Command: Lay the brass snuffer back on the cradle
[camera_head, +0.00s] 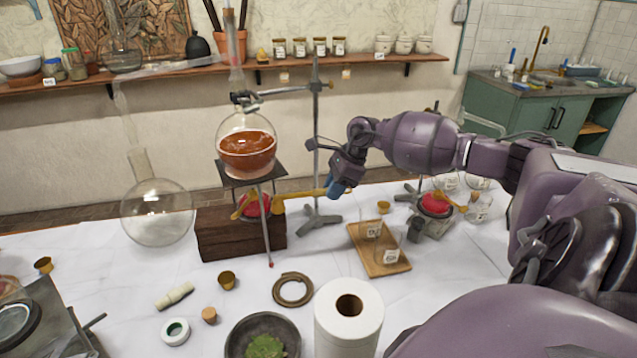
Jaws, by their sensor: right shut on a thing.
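The brass snuffer (305,194) is a long brass-coloured rod with a wider end (279,204) at its left. My right gripper (338,187) is shut on its right end and holds it roughly level above the table. The wider end is beside the red burner (253,206) under the flask stand; I cannot tell whether they touch. I cannot pick out the cradle with certainty. My left gripper is not in view.
A round flask of orange liquid (246,150) sits above the burner, by a metal stand (316,120). A dark wooden block (225,238), a clear flask (157,215), a wooden tray (398,266) and a paper roll (348,325) stand around. Bare cloth lies in front of the block.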

